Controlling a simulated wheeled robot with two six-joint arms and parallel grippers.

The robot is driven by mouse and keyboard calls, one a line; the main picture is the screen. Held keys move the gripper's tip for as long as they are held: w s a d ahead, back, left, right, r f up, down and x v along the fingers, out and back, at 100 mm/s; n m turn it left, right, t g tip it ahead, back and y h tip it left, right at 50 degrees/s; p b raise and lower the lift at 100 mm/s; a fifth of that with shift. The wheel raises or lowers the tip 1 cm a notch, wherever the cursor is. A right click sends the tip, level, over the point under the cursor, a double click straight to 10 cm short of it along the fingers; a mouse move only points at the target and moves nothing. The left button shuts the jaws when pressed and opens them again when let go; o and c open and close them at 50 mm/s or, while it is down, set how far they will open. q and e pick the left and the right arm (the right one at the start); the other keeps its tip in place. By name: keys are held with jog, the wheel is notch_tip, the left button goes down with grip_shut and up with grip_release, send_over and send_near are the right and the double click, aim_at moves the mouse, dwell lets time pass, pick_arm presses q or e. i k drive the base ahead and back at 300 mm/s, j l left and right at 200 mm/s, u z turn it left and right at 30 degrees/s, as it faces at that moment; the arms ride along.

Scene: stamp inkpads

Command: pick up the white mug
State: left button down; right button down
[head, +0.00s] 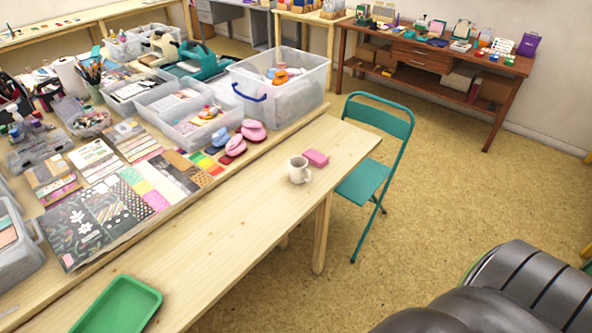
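The white mug (298,171) stands upright on the light wooden table (243,215), near its right end, with its handle toward the right. A small pink block (316,158) lies just behind and to the right of the mug, very close to it. Neither of my grippers can be made out in the head view, and nothing is touching the mug.
A green tray (118,306) lies at the table's near end. Paper sheets, pink stampers (252,131) and clear bins (281,83) crowd the far side. A teal folding chair (366,180) stands beyond the right end. The table between tray and mug is clear.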

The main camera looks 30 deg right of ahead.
aim_at(298, 165)
jog(key=i+z, duration=0.1)
jog(key=z, duration=0.75)
